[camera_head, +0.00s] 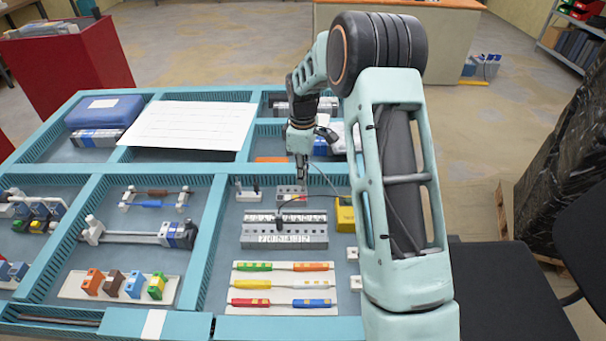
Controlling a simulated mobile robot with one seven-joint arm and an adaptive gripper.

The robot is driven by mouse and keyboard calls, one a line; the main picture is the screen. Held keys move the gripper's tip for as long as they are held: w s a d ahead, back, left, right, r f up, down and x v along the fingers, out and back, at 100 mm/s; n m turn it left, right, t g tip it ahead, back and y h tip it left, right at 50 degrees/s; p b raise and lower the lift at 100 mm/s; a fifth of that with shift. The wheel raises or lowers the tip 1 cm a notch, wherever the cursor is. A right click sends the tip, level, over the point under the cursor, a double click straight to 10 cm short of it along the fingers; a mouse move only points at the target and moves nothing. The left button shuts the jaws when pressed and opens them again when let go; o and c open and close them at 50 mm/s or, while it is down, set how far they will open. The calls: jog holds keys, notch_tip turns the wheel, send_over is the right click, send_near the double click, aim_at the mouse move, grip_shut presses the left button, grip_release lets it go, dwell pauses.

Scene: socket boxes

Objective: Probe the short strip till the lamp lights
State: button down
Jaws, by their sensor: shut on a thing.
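My gripper (302,172) points down over the short grey strip (287,189), which has a red and yellow patch on its front. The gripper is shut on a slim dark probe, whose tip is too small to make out. I cannot tell whether the tip touches the strip or is in a hole. A thin dark lead curves near the strip to a dark plug (279,226) on the longer grey strip (313,237). A yellow box (345,215), possibly the lamp or meter, stands to the right, partly behind my arm. I see no clear light on it.
Teal dividers (205,240) split the table into compartments. A white board (242,304) with coloured handled tools lies in front of the strips. A blue case (105,112) and white sheet (190,125) lie at back left.

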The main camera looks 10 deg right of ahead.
jog(key=shift+f+b, duration=0.55)
jog(key=shift+f, duration=0.35)
jog(key=c, duration=1.8)
grip_release()
jog(key=shift+c, duration=0.2)
